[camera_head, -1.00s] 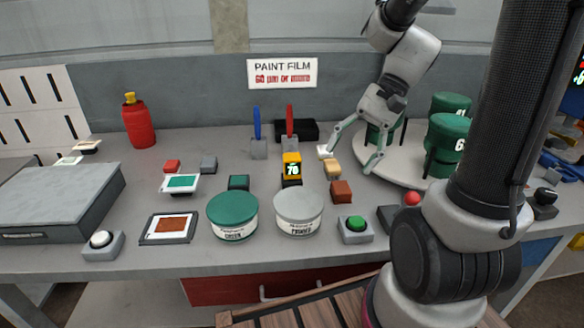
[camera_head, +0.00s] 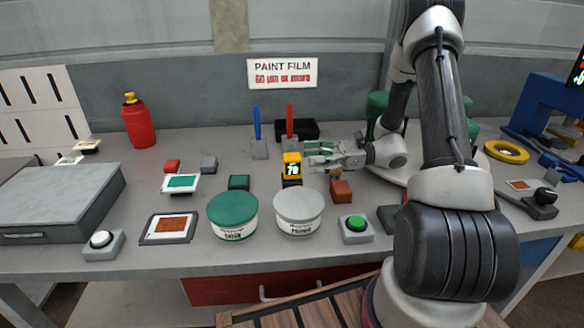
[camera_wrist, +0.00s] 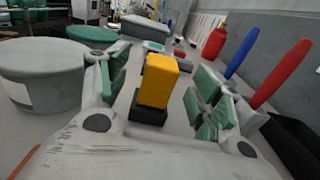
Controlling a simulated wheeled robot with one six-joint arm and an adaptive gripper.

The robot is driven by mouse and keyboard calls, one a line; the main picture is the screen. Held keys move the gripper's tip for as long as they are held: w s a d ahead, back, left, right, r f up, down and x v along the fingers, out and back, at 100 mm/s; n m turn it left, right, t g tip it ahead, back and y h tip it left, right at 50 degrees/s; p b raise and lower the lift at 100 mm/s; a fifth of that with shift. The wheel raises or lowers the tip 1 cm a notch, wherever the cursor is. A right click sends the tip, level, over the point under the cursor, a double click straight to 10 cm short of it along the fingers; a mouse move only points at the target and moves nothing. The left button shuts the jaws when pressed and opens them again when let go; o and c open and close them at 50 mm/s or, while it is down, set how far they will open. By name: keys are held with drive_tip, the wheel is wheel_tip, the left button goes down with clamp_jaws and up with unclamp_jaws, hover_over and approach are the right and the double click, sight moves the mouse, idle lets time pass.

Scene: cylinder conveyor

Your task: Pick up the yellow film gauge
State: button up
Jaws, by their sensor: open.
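The yellow film gauge (camera_head: 292,165) stands upright in a dark base on the grey bench, its small display facing the head camera. My gripper (camera_head: 318,157) is open and lies level just to the right of the gauge, pointing left at it. In the wrist view the gauge (camera_wrist: 158,82) stands ahead between the two green-padded fingers (camera_wrist: 160,95), with space on both sides. The fingers do not appear to touch it.
A grey-lidded primer tin (camera_head: 298,206) and a green-lidded tin (camera_head: 232,209) stand in front of the gauge. Blue (camera_head: 257,125) and red (camera_head: 290,122) upright handles stand behind. A brown block (camera_head: 342,191) sits below my gripper in the head view.

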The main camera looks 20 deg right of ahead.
sight(292, 156)
drive_tip(key=shift+w+a+f, duration=0.1)
drive_tip(key=shift+w+a, duration=0.2)
drive_tip(key=shift+a, duration=0.65)
drive_tip(key=shift+w+a+r, duration=0.1)
drive_tip(key=shift+w+a, duration=0.15)
drive_tip(key=shift+a, duration=0.75)
drive_tip(key=shift+w+a+f, duration=0.1)
drive_tip(key=shift+w+a, duration=0.2)
drive_tip(key=shift+a, duration=0.65)
drive_tip(key=c, duration=1.3)
drive_tip(key=shift+o, duration=0.2)
wheel_tip(292, 156, up, 10)
drive_tip(key=shift+a+f, duration=0.1)
drive_tip(key=shift+f, duration=0.05)
wheel_tip(292, 156, down, 9)
drive_tip(key=shift+f, duration=0.2)
